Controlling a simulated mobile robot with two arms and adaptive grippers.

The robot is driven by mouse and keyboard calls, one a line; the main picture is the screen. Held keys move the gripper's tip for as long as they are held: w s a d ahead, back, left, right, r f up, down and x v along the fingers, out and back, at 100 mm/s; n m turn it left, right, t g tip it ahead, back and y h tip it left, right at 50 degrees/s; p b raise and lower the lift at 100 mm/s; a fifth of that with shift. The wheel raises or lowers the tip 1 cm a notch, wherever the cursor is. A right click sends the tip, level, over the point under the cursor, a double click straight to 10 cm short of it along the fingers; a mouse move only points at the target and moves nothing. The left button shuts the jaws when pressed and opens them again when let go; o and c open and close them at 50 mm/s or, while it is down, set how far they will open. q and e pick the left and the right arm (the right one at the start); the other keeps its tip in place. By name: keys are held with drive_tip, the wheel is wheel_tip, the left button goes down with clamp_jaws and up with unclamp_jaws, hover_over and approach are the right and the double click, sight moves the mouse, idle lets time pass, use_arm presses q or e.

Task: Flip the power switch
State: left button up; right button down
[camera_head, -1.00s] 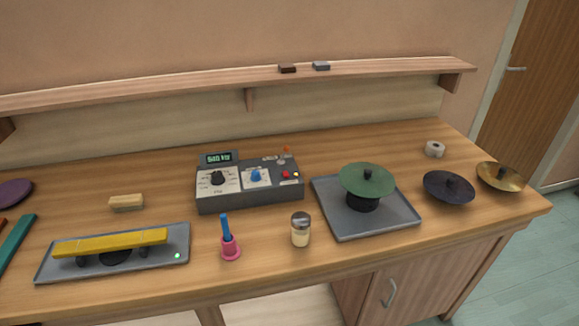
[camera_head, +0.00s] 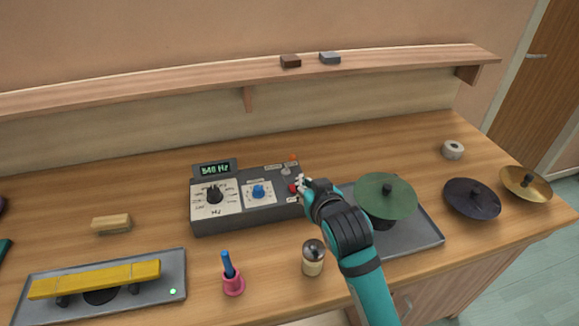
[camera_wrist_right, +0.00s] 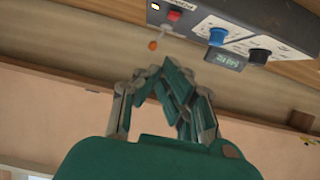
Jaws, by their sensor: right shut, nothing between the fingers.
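The grey control box (camera_head: 250,216) stands on the bench with a lit green display (camera_head: 214,169), a black knob (camera_head: 215,195) and a blue knob (camera_head: 258,191). At its back right is the small metal switch (camera_head: 286,171) with an orange tip (camera_head: 293,157). The orange tip also shows in the right wrist view (camera_wrist_right: 152,45), near the red button (camera_wrist_right: 173,15). My right gripper (camera_head: 301,181) is shut and empty at the box's right end, close to the red button and switch. Whether it touches either is unclear. My left gripper is out of view.
A grey tray (camera_head: 425,236) with a green cymbal (camera_head: 386,195) stands right of the box, partly behind my arm. A shaker (camera_head: 313,258) and a pink cup with a blue stick (camera_head: 233,285) are in front. A yellow bar (camera_head: 95,279) lies on a left tray.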

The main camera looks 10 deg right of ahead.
drive_tip(key=p, duration=0.2)
hover_over(296, 191)
drive_tip(key=f, duration=0.3)
drive_tip(key=shift+w, duration=0.25)
drive_tip(key=f, duration=0.2)
drive_tip(key=shift+s+f, duration=0.25)
drive_tip(key=shift+f, duration=0.05)
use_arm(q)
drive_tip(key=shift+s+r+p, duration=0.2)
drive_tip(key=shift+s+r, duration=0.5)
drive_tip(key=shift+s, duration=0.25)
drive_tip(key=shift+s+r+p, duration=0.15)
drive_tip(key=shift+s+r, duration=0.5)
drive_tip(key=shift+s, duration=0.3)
use_arm(e)
drive_tip(key=shift+s+f, duration=0.25)
drive_tip(key=shift+f, duration=0.4)
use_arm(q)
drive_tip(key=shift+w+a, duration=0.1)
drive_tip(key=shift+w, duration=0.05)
use_arm(e)
drive_tip(key=shift+w, duration=0.1)
